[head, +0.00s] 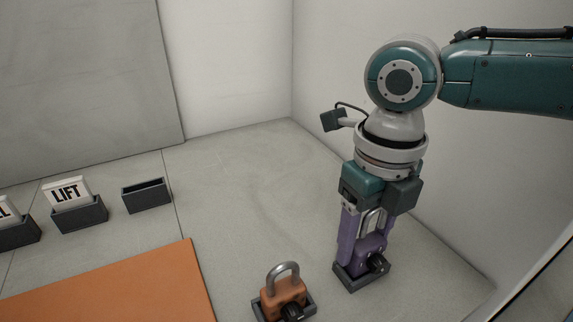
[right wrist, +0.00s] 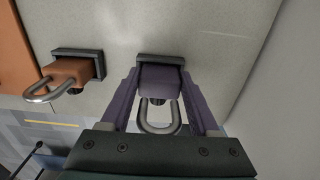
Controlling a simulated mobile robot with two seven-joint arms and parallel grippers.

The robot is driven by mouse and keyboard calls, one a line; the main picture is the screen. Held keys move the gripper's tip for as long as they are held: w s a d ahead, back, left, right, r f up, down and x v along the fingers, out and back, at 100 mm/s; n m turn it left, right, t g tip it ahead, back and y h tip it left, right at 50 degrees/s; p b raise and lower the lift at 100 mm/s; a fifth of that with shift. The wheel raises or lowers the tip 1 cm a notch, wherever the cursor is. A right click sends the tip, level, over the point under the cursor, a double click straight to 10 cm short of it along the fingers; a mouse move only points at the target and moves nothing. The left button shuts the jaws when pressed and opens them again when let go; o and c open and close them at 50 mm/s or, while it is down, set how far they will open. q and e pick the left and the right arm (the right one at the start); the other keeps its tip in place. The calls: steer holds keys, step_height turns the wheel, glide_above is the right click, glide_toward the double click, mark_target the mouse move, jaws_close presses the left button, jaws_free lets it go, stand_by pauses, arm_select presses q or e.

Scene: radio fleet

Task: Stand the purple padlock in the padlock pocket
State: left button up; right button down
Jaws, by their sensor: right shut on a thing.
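The purple padlock (head: 371,247) stands upright in a dark grey pocket (head: 352,283) at the lower right of the head view, its shackle up. My right gripper (head: 366,238) points down over it, with its purple fingers on either side of the padlock and shut on it. In the right wrist view the padlock (right wrist: 161,81) sits between the fingers, its base at the dark pocket (right wrist: 161,60). The fingers hide part of the padlock body. My left gripper is not in view.
An orange padlock (head: 284,295) stands in a similar pocket to the left. An orange mat (head: 120,290) lies further left. A LIFT sign (head: 66,192) stands in a holder, beside an empty dark holder (head: 147,195). A wall (head: 440,150) rises close on the right.

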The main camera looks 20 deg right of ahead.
mark_target(365, 238)
steer(key=shift+f+b, duration=0.3)
steer(key=shift+f, duration=0.15)
steer(key=shift+c, duration=0.2)
jaws_free()
step_height(365, 238, up, 10)
steer(key=shift+r+p, duration=0.1)
steer(key=shift+p, duration=0.2)
stand_by(0.4)
